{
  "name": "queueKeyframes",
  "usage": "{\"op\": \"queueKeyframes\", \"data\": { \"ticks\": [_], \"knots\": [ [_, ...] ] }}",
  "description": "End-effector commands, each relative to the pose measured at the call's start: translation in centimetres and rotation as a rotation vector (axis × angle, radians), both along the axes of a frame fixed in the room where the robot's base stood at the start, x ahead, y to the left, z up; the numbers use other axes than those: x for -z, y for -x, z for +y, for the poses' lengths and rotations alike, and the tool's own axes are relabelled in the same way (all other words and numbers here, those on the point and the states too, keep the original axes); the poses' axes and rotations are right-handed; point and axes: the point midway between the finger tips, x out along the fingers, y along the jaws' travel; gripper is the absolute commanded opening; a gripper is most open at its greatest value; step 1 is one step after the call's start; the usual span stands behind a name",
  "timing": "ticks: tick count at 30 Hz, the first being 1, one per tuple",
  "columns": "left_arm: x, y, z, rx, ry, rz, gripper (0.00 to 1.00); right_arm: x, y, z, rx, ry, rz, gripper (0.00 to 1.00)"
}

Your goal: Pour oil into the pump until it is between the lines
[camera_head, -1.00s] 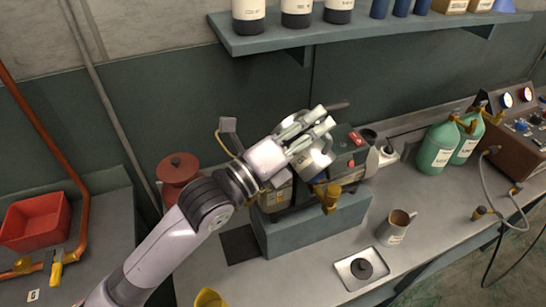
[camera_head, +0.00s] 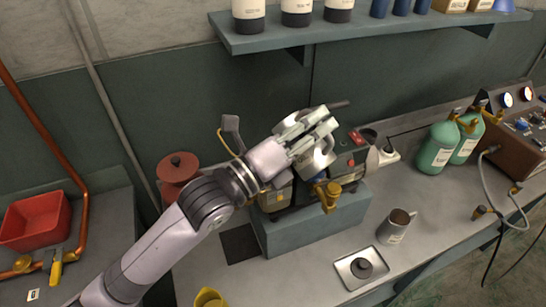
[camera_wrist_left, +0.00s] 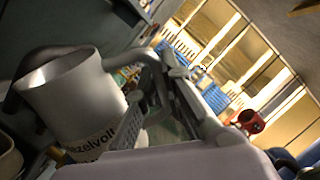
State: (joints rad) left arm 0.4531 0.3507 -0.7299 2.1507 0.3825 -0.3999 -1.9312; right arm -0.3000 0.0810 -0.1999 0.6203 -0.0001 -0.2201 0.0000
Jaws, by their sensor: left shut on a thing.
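My left gripper (camera_head: 318,127) is shut on the handle of a metal jug (camera_head: 318,158) and holds it over the pump (camera_head: 352,158). In the left wrist view the jug (camera_wrist_left: 75,95) is a pale metal cylinder with a dark-lettered label, tilted, and its handle lies between my fingers (camera_wrist_left: 160,105). The pump is dark with a red switch on top and a brass fitting (camera_head: 328,195) in front. It sits on a grey-blue block (camera_head: 310,225). My gripper and the jug hide part of the pump. I cannot see an oil stream, the oil level or its lines. My right gripper is not in view.
A mug (camera_head: 396,226) and a small tray with a dark knob (camera_head: 361,267) stand on the bench in front. Green bottles (camera_head: 438,147) stand right, a red-brown pot (camera_head: 178,168) left. A shelf (camera_head: 370,32) hangs above. The bench between mug and bottles is clear.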

Motion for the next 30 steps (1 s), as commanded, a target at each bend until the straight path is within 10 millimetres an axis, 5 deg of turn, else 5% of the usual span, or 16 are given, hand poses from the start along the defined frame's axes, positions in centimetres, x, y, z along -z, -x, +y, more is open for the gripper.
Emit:
{"op": "queueKeyframes", "data": {
  "ticks": [27, 30],
  "knots": [
    [-0.2, 0.7, -0.6, 0.0, -0.131, -0.135, 0.0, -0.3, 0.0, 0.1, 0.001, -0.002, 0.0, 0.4],
    [0.9, 1.0, -1.0, -0.001, -0.188, -0.189, 0.0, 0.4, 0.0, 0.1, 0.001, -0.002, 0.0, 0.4]
  ]
}}
